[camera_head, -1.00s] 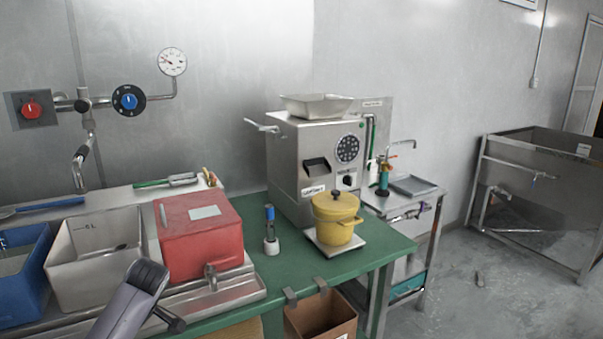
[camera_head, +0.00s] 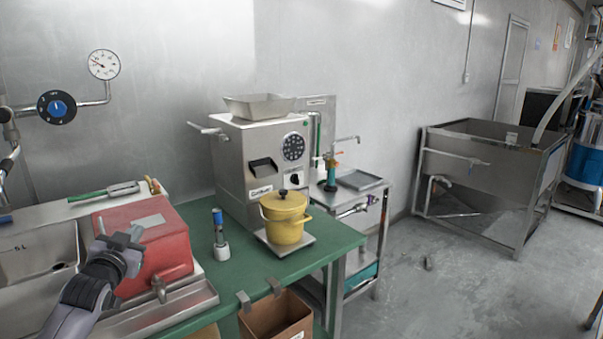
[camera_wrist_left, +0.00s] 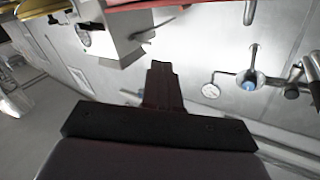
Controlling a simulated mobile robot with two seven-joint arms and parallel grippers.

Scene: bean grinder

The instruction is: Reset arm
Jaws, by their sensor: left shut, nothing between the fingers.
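My left gripper (camera_head: 128,240) shows at the lower left in the head view, in front of the red box (camera_head: 150,250). Its fingers are shut with nothing between them. In the left wrist view the shut fingers (camera_wrist_left: 162,82) point up the picture, and the room appears upside down. Part of the red box is hidden behind the gripper and forearm. My right gripper is in neither view.
The steel grinder (camera_head: 262,165) stands on the green table (camera_head: 215,292), with a yellow pot (camera_head: 285,222) before it. A steel sink (camera_head: 40,250) lies left of the red box. A cardboard box (camera_head: 275,318) hangs below the table edge. Open floor (camera_head: 440,270) lies right.

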